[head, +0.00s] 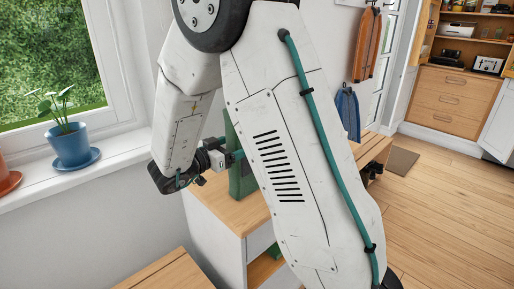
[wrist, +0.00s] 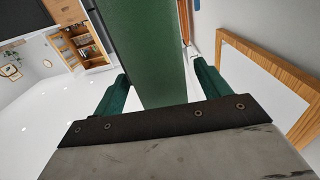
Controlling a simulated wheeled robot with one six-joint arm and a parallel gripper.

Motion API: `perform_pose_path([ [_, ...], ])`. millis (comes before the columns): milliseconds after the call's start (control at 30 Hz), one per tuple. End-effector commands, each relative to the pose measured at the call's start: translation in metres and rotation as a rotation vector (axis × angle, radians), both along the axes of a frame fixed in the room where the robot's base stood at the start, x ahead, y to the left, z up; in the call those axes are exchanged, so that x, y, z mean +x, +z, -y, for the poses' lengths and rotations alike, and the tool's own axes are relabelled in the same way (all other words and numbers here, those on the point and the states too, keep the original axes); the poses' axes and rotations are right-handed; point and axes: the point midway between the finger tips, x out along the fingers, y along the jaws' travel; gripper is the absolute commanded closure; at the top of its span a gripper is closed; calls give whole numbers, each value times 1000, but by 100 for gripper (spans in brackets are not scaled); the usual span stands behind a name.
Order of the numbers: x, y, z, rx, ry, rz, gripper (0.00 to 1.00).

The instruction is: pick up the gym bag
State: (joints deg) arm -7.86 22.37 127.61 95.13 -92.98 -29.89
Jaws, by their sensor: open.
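A green, flat-sided upright thing (head: 238,178) stands on the white cabinet with a wooden top, partly behind my arm. It may be the gym bag, but I cannot make out handles or straps. In the wrist view the green thing (wrist: 153,50) rises between the two teal fingers of my gripper (wrist: 158,88). The fingers are apart, one on each side of it, and I cannot tell whether they touch it. In the head view my gripper (head: 226,159) is at its left side, partly hidden by my arm.
The cabinet (head: 215,205) stands by the window wall. A blue plant pot (head: 70,146) is on the sill. A blue bag (head: 348,112) and orange items (head: 366,45) hang on the far wall. A wooden-framed panel (wrist: 285,75) is at right in the wrist view. The floor at right is open.

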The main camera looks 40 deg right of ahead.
Motion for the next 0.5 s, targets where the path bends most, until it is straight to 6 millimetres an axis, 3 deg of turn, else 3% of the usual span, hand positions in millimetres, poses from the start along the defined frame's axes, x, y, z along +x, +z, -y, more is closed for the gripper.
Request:
perform_pose_path([
  [200, 2, 0, 26, 1, -2, 0, 25],
  [433, 2, 0, 27, 1, 1, 0, 25],
  [467, 2, 0, 27, 1, 1, 0, 27],
  [500, 2, 0, 27, 1, 1, 0, 38],
])
